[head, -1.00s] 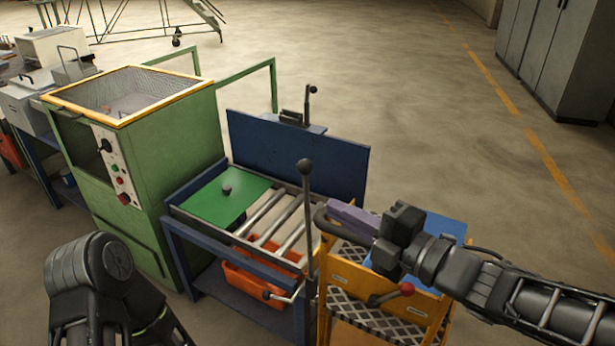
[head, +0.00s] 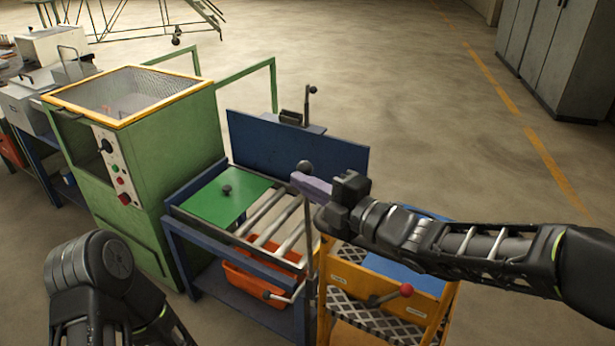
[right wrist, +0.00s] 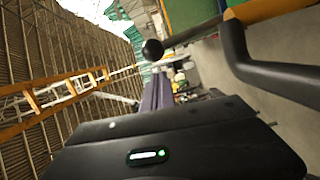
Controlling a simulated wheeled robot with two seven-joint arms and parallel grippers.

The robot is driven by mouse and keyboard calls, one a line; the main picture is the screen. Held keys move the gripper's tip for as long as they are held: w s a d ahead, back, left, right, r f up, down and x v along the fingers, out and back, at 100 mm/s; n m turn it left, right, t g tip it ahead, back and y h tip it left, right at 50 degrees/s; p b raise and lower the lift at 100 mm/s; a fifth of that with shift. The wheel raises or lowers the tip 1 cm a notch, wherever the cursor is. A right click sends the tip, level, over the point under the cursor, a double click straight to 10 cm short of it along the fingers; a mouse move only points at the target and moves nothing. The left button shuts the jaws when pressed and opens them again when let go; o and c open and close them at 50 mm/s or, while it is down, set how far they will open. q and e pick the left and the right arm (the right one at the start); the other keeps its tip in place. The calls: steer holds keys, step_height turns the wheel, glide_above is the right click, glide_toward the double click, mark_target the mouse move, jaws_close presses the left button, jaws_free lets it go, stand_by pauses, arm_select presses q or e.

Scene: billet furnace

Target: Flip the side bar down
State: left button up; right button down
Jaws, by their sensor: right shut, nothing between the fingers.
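The side bar (head: 308,240) is a thin grey upright rod with a black ball knob at its top, standing at the near right corner of the roller table. My right gripper (head: 299,180) has purple fingers, shut and empty. In the head view the fingers cross in front of the bar just below the knob; I cannot tell whether they touch it. In the right wrist view the black knob (right wrist: 153,49) shows just beyond the gripper's fingers (right wrist: 158,92), with the rod running to the upper right. Only part of my left arm shows; its gripper is out of view.
The roller table (head: 186,222) carries a green plate (head: 215,203) and has a blue back panel (head: 265,146). A green furnace (head: 165,150) stands to its left. A yellow cart (head: 350,275) with a red-knobbed lever (head: 406,290) stands right, below my right arm. An orange bin (head: 250,282) is underneath.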

arm_select(q)
steer(key=shift+r, duration=0.15)
arm_select(e)
steer(key=shift+w+d, duration=0.25)
steer(key=shift+w, duration=0.25)
steer(key=shift+w, duration=0.1)
